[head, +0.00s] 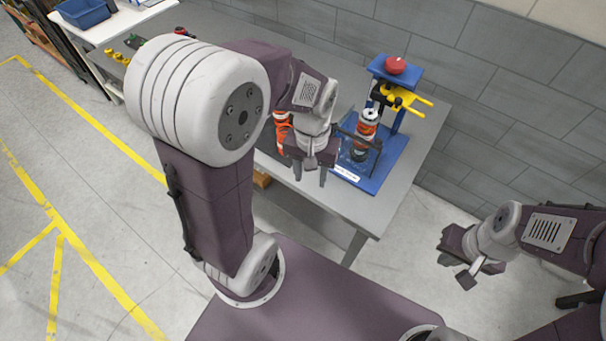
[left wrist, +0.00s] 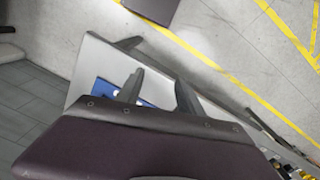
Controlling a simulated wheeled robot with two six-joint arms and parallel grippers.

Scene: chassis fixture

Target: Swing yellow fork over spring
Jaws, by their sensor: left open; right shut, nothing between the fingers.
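The yellow fork (head: 404,96) is mounted on the blue fixture (head: 393,163) near its top, under a red knob, with its prongs pointing to the right. The spring (head: 367,121) stands upright on the fixture, red-orange with a white band, lower and left of the fork. My left gripper (head: 310,174) is open and empty, pointing down left of the fixture, apart from fork and spring. In the left wrist view its fingers (left wrist: 158,95) show with a piece of the blue base (left wrist: 146,102) behind; fork and spring are not seen there. My right gripper (head: 457,267) is shut and empty, off the table's right side.
The red knob (head: 396,66) tops the fixture post. Another orange coil (head: 283,135) is partly hidden behind my left arm. The grey table (head: 379,207) has a bare front strip. A white side table (head: 122,22) with a blue bin (head: 84,12) stands far left.

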